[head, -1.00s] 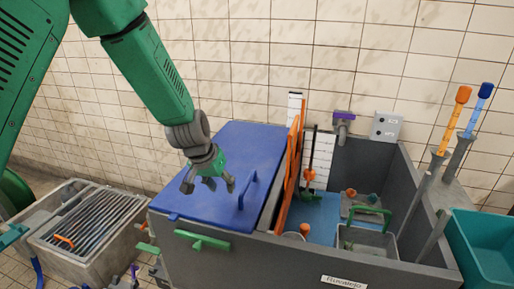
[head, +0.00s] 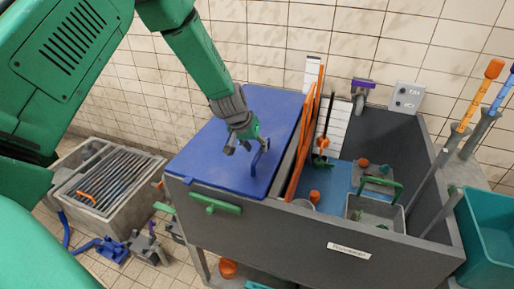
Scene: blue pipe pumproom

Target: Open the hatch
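The hatch is a flat blue lid (head: 215,150) that lies closed over the left part of a grey tank. A blue upright handle (head: 260,157) stands near its right edge. My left gripper (head: 240,148) is over the lid, close beside the handle, with its fingers pointing down and spread apart. I cannot tell whether a finger touches the handle. A green latch-like bar (head: 215,204) sits on the tank's front face below the lid. My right gripper is not in view.
The open right part of the grey tank (head: 390,232) holds orange boards (head: 303,140) and a grey basket (head: 372,212) with a green handle. A teal bin (head: 490,235) stands at the right. A grated grey box (head: 105,185) is at the left.

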